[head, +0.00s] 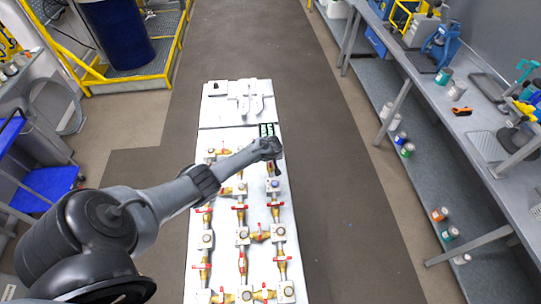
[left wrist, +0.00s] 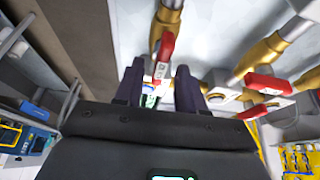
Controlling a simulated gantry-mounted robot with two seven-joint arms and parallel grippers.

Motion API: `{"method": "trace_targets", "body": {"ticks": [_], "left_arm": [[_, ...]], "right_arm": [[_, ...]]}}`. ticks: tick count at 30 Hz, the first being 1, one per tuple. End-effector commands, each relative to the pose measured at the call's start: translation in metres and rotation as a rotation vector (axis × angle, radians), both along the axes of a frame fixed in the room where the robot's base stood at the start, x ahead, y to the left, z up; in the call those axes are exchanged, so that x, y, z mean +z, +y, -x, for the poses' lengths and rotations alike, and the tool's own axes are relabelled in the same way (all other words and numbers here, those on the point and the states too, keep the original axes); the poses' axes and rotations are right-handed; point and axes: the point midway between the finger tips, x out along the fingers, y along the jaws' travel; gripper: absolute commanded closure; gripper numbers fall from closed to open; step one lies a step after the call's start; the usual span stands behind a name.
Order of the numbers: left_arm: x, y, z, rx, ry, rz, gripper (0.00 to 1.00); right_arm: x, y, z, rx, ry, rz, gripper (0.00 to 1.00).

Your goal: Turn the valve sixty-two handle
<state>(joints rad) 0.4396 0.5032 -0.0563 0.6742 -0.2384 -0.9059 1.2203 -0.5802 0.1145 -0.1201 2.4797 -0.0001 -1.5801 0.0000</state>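My left gripper (head: 274,168) reaches over the upper right of a white panel (head: 228,137) fitted with brass pipes and red valve handles. In the left wrist view its two dark fingers (left wrist: 158,84) are apart. A red valve handle (left wrist: 164,58) shows between them, with a gap visible on each side. A pale label is on this handle, but I cannot read its number. Another red handle (left wrist: 268,84) is to the right of the fingers. In the head view, the gripper and forearm hide part of the upper valves. My right gripper is not in view.
More red handles, such as one at the lower left (head: 203,266), fill the panel's lower part. A workbench (head: 440,92) with tools and cans stands on the right. A blue drum (head: 120,35) stands behind yellow rails at upper left. The floor right of the panel is clear.

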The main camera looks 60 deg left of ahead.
Motion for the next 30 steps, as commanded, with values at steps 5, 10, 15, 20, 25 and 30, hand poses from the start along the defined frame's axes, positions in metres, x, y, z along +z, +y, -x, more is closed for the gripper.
{"method": "trace_targets", "body": {"ticks": [5,10,15,20,25,30], "left_arm": [[0.017,-0.006,0.003,-0.002,-0.001,0.001,0.61],[0.038,-0.014,0.006,-0.001,-0.003,0.001,0.61],[0.058,-0.023,0.009,-0.001,-0.004,0.002,0.61],[0.076,-0.028,0.013,0.0,-0.002,0.0,0.61],[0.09,-0.034,0.015,0.0,-0.002,0.001,0.61],[0.096,-0.036,0.017,0.001,-0.002,0.0,0.61]], "right_arm": [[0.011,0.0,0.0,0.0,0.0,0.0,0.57],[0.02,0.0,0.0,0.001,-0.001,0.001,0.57],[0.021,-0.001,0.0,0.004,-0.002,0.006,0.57],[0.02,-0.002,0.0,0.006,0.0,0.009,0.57],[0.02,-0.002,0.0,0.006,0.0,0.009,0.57],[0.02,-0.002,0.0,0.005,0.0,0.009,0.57]]}}
